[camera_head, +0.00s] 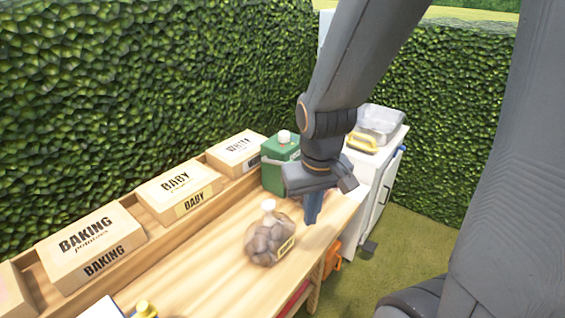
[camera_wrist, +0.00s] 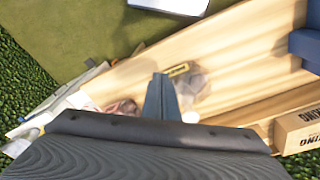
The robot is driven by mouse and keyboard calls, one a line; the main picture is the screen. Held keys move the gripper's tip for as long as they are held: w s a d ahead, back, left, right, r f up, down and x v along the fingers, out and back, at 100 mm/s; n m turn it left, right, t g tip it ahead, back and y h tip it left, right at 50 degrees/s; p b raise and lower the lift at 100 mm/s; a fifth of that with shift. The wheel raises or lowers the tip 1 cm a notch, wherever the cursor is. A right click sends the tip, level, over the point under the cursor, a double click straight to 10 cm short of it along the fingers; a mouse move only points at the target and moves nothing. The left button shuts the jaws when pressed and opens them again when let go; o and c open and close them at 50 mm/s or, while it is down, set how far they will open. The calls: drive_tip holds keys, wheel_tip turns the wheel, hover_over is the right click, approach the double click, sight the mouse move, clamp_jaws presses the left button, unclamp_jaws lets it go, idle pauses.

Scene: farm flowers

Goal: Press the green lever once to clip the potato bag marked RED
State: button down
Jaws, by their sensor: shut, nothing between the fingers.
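A clear bag of potatoes (camera_head: 268,243) stands on the wooden bench, closed with a white top. Its yellow label is too small to read. In the wrist view the bag (camera_wrist: 193,86) is blurred, just right of my fingers. My gripper (camera_head: 312,212) is shut and empty, pointing down above the bench, right of the bag and apart from it. It also shows in the wrist view (camera_wrist: 160,90). A green box-like container (camera_head: 278,170) with a white cap stands behind the bag, partly hidden by my gripper. I cannot make out a green lever.
Boxes marked BAKING (camera_head: 95,245), BABY (camera_head: 178,188) and WHITE (camera_head: 236,152) line the back of the bench. A white cabinet (camera_head: 372,185) with a clear tray (camera_head: 380,122) stands beyond its far end. Hedges enclose the place.

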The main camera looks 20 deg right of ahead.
drive_tip(key=w+d+r+n+t+h+p, duration=0.1)
drive_tip(key=w+r+n, duration=0.15)
drive_tip(key=w, duration=0.35)
drive_tip(key=w+d+r+n+t+h+p, duration=0.1)
drive_tip(key=w+r+p, duration=0.15)
drive_tip(key=w, duration=0.35)
wheel_tip(320, 180, up, 7)
drive_tip(key=n+t+h+p, duration=0.1)
drive_tip(key=n+t, duration=0.2)
drive_tip(key=n, duration=0.1)
hover_over(279, 163)
drive_tip(key=shift+s+a+f, duration=0.1)
drive_tip(key=shift+a+f, duration=0.1)
drive_tip(key=shift+a, duration=0.2)
wheel_tip(279, 163, down, 9)
drive_tip(key=s+d+b, duration=0.1)
drive_tip(key=b, duration=0.7)
drive_tip(key=shift+s+d+r, duration=0.15)
drive_tip(key=shift+s+r, duration=0.05)
drive_tip(key=shift+s, duration=0.15)
drive_tip(key=shift+f, duration=0.15)
drive_tip(key=shift+f+b, duration=0.25)
drive_tip(key=shift+b, duration=0.4)
drive_tip(key=shift+s+d+f+b, duration=0.1)
drive_tip(key=shift+s+f+b, duration=0.1)
drive_tip(key=shift+f+b, duration=0.4)
drive_tip(key=shift+s+d+f+b, duration=0.15)
drive_tip(key=shift+f+b, duration=0.25)
drive_tip(key=shift+b, duration=0.3)
idle(1.4)
